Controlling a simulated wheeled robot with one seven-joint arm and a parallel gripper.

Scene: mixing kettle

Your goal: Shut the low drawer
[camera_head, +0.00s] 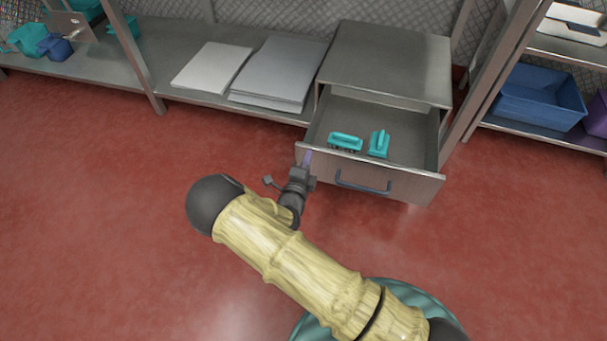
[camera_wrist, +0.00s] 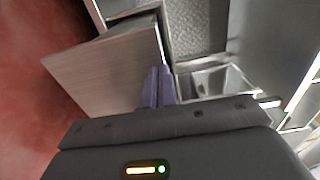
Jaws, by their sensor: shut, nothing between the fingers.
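The low drawer (camera_head: 405,186) is grey metal with a dark bar handle (camera_head: 362,183), and it stands pulled out of its metal cabinet (camera_head: 388,58). Two teal brushes (camera_head: 346,141) (camera_head: 379,143) lie inside it. My gripper (camera_head: 307,158) is at the left end of the drawer front, with its purple fingers shut and empty. The wrist view shows the shut fingers (camera_wrist: 157,86) close to a grey metal panel (camera_wrist: 108,72). I cannot tell whether they touch it.
Flat grey sheets (camera_head: 272,72) lie on the low shelf left of the cabinet. A shelf post (camera_head: 135,57) stands further left. A blue bin (camera_head: 541,97) sits on the right shelf. The red floor (camera_head: 90,220) in front is clear.

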